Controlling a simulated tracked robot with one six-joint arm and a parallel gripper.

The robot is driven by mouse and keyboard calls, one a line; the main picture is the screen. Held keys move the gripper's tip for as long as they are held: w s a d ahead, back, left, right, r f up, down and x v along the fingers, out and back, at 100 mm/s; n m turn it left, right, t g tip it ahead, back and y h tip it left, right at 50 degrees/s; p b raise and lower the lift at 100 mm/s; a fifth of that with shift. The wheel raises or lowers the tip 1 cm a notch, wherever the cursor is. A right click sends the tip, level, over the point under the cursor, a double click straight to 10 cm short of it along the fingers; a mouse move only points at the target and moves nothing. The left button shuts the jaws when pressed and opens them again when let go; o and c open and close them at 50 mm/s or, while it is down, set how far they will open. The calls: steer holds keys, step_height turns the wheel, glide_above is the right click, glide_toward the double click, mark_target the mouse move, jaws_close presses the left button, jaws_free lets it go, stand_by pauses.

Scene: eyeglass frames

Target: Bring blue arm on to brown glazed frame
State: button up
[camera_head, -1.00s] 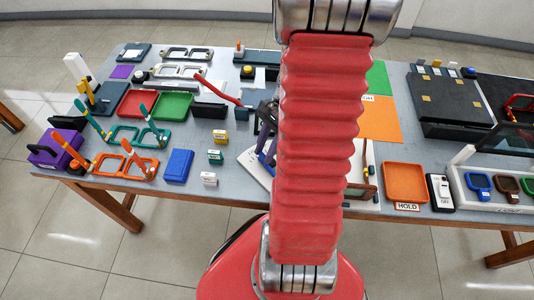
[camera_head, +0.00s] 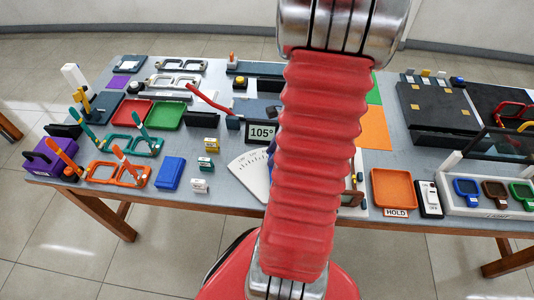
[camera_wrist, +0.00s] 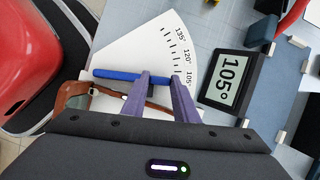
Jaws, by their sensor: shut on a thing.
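In the wrist view, my gripper (camera_wrist: 160,80) has its two purple fingers shut on the blue arm (camera_wrist: 118,75), a slim bar lying across the fingertips. The blue arm is over the white angle scale (camera_wrist: 138,48). The brown glazed frame (camera_wrist: 76,97) has a dark greenish lens and lies just left of and below the blue arm. A brown arm runs from it rightward behind my fingers. Whether the blue arm touches the frame, I cannot tell. In the head view, my red arm hides most of this area; part of the brown frame (camera_head: 352,198) shows at its right.
A display reading 105° (camera_wrist: 228,80) stands right of the scale. In the head view, orange (camera_head: 118,173) and green (camera_head: 131,146) frames stand at left. The orange HOLD tray (camera_head: 393,188) and a white rack (camera_head: 480,207) of small coloured frames are at right.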

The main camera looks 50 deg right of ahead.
steer(key=shift+s+d+r+m, duration=0.1)
steer(key=shift+s+d+m, duration=0.1)
steer(key=shift+d+m, duration=0.15)
steer(key=o, duration=0.9)
steer(key=shift+c, duration=0.2)
steer(key=shift+a, duration=0.1)
steer(key=v, duration=1.3)
steer(key=shift+s+r, duration=0.2)
steer(key=shift+r, duration=0.1)
